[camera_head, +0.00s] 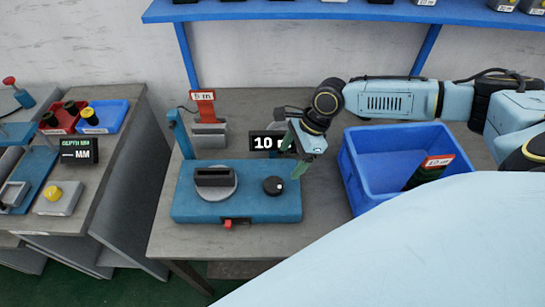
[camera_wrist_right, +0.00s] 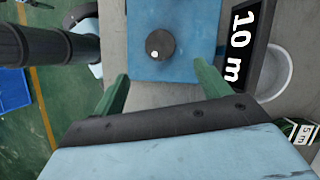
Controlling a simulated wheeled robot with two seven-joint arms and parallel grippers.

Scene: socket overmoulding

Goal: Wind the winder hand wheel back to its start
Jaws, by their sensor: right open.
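The winder is a blue base (camera_head: 240,205) on the table, with a grey disc carrying a dark slotted block (camera_head: 216,177) at its left. The hand wheel (camera_head: 273,185) is a small black knob with a white dot at the base's right. In the right wrist view the hand wheel (camera_wrist_right: 160,44) lies beyond and between the fingers, not touched. My right gripper (camera_head: 300,168) is open and empty, just right of and above the hand wheel; its green fingers (camera_wrist_right: 158,88) are spread wide. My left gripper is not in view.
A black "10 m" sign (camera_head: 268,143) stands behind the winder, partly hidden by my right gripper. A red "5 m" sign (camera_head: 203,95) is at the back. A blue crate (camera_head: 362,185) stands to the right. A side bench (camera_head: 110,180) is at left.

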